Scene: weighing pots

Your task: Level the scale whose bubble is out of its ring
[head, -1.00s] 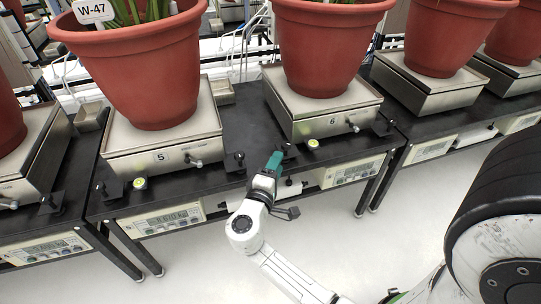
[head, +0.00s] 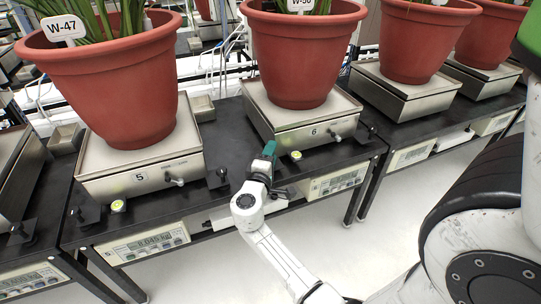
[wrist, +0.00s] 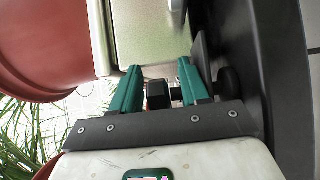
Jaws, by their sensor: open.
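Scale 6 (head: 303,131) carries a red pot (head: 303,60). Its small yellow-green bubble level (head: 296,155) sits at its front left; the bubble is too small to read. My gripper (head: 268,149) is at the scale's front left corner, hiding the levelling foot there in the head view. In the wrist view, the teal fingers of my gripper (wrist: 159,75) are open, one on each side of a black knob (wrist: 158,95). I cannot tell whether they touch it. Scale 5 (head: 140,178) has its own bubble level (head: 118,206), also too small to read.
Another red pot (head: 105,85) stands on scale 5. Black foot knobs (head: 218,178) stand by the scales. Display boxes (head: 145,244) hang under the black bench (head: 240,170). More potted scales stand to the right. The floor in front is clear.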

